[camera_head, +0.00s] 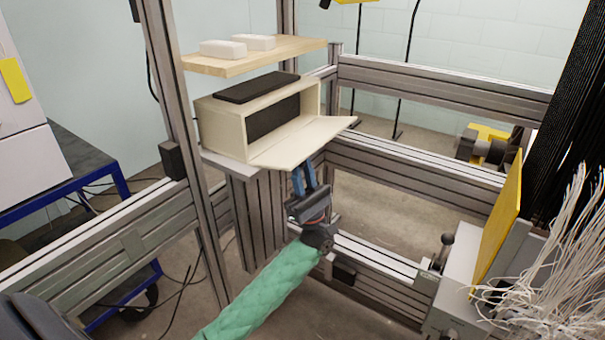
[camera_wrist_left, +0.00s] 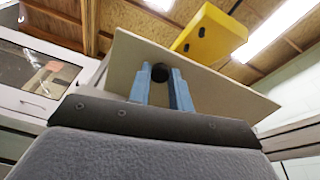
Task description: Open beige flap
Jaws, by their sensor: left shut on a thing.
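The beige box (camera_head: 225,125) sits on the metal frame with its front open and a dark inside showing. Its beige flap (camera_head: 305,140) hangs out from the lower front edge, close to level and tilted. My left gripper (camera_head: 304,170) is under the flap's front part, with its blue fingers pointing up at it. In the left wrist view, the flap (camera_wrist_left: 210,88) spans above the fingers. My left gripper (camera_wrist_left: 161,80) is shut on a round black knob (camera_wrist_left: 160,72) on the flap's face. My right gripper is out of view.
A dark flat piece (camera_head: 257,87) lies on the box. A wooden shelf (camera_head: 290,48) with two white blocks is above. A metal post (camera_head: 178,120) stands left of the box. A yellow panel (camera_head: 500,225) and white threads (camera_head: 560,265) are at right.

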